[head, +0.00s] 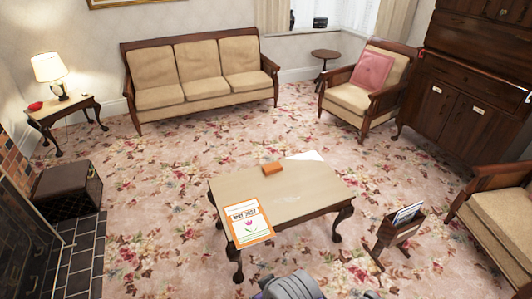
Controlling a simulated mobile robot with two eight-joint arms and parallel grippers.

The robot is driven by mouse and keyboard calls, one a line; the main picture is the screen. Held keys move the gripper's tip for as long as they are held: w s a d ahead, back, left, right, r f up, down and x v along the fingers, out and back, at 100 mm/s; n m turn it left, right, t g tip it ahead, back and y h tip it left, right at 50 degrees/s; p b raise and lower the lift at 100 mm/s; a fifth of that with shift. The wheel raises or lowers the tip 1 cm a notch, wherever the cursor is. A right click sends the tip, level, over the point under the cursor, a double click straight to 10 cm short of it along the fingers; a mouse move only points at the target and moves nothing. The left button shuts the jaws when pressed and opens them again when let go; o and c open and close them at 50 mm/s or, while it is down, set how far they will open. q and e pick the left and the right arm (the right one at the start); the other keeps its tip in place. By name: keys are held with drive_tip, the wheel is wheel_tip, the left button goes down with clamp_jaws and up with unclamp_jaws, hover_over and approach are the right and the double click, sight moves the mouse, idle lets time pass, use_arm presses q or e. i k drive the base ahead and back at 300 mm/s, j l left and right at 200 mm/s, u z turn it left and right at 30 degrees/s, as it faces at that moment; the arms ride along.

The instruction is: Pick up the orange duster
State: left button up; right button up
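A small orange block, which looks like the orange duster (272,169), lies near the far edge of the wooden coffee table (310,205). It is about the middle of that edge, with bare tabletop around it. Neither of my grippers shows in the head view. Nothing is seen touching the orange block.
An orange-and-white booklet (246,222) lies on the table's left side, and a white sheet (305,156) at its far edge. A magazine rack (397,236) stands right of the table. Beyond are a sofa (200,75) and an armchair (350,97). Carpet around the table is mostly open.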

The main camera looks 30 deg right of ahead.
sight(272, 168)
drive_tip(key=z, duration=1.2)
